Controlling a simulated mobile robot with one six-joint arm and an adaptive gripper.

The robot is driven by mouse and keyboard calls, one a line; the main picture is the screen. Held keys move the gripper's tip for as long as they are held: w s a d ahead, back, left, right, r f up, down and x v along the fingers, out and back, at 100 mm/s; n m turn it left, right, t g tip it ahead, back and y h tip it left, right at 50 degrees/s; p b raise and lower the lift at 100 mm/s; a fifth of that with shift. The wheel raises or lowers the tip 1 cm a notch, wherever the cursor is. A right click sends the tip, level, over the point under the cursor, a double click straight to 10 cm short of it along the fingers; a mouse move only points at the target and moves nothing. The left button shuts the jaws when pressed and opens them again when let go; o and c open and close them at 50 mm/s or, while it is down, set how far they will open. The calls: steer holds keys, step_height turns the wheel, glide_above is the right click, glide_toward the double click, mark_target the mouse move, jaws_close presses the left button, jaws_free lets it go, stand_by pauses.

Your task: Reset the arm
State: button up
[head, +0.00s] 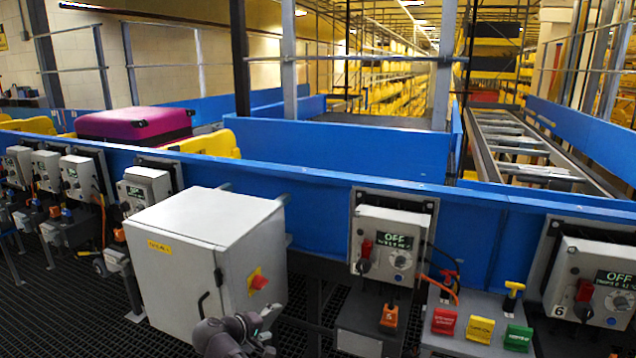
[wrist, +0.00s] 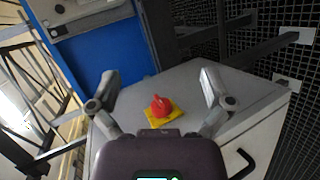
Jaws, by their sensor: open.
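My gripper (wrist: 159,82) is open and empty in the wrist view, its two fingers spread wide. A red rotary knob (wrist: 160,105) on a yellow plate shows between and below the fingertips. It sits on the side of a grey cabinet (wrist: 190,80), and I see no finger touching it. In the head view, my grey arm shows at the bottom edge (head: 232,338), in front of the cabinet (head: 175,255). The red knob (head: 259,282) is on the cabinet's right face.
A blue conveyor wall (head: 340,205) runs behind the cabinet. Control boxes (head: 392,243) with screens reading OFF line it. Red, yellow and green buttons (head: 480,328) sit at lower right. A purple suitcase (head: 135,124) lies on the belt at left. The floor is dark grating.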

steer(key=s+d+f+m+g+y, duration=0.3)
steer(key=s+d+f, duration=0.1)
steer(key=d, duration=0.6)
steer(key=s+d+f+m+g+y, duration=0.3)
steer(key=d+g, duration=0.1)
steer(key=d, duration=0.5)
steer(key=s+d+f+m+g+y, duration=0.2)
steer(key=s+d+f+m+g, duration=0.15)
steer(key=d, duration=0.65)
step_height(320, 180, up, 20)
steer(key=p, duration=2)
steer(key=shift+s+a+t+y, duration=0.15)
steer(key=shift+a+t+y, duration=0.1)
steer(key=shift+t+y, duration=0.1)
steer(key=shift+a+n, duration=0.1)
steer(key=shift+n, duration=0.15)
